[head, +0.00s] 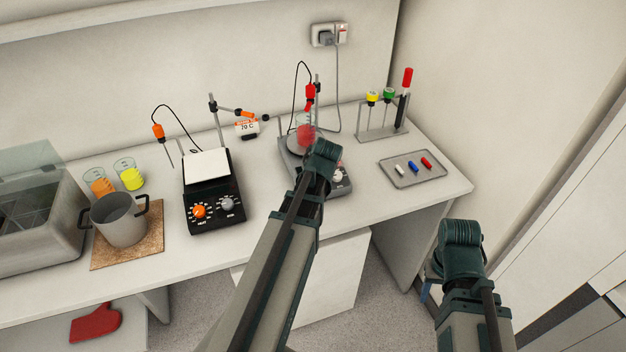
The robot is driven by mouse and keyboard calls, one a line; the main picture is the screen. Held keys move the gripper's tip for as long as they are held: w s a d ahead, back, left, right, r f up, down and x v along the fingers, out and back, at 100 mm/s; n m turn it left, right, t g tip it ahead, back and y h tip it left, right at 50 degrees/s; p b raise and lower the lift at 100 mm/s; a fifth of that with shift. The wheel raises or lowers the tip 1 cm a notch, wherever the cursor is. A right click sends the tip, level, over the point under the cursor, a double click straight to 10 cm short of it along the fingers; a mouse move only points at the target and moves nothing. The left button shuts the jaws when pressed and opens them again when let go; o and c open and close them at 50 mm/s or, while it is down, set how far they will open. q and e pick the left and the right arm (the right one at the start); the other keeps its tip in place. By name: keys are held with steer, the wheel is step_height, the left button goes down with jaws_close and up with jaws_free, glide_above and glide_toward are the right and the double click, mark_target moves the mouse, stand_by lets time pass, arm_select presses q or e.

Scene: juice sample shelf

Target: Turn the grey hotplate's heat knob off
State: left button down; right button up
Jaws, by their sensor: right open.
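The grey hotplate (286,158) stands on the bench right of centre, with a beaker of red liquid (306,134) on its plate. My left arm crosses in front of it and hides part of its front. A pale knob (338,173) shows on its front panel just right of my arm; its setting is too small to read. My left gripper does not show; only the arm's links do. My right arm is folded at the lower right, off the bench. My right gripper (428,279) is low beside the bench, mostly hidden behind the arm, open and away from the hotplate.
A black hotplate (217,219) with an orange and a grey knob stands to the left. A pot (121,222) on a cork mat (108,258) and two beakers are further left. At right are a tray (397,178) of small coloured pieces and a rack (377,134).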

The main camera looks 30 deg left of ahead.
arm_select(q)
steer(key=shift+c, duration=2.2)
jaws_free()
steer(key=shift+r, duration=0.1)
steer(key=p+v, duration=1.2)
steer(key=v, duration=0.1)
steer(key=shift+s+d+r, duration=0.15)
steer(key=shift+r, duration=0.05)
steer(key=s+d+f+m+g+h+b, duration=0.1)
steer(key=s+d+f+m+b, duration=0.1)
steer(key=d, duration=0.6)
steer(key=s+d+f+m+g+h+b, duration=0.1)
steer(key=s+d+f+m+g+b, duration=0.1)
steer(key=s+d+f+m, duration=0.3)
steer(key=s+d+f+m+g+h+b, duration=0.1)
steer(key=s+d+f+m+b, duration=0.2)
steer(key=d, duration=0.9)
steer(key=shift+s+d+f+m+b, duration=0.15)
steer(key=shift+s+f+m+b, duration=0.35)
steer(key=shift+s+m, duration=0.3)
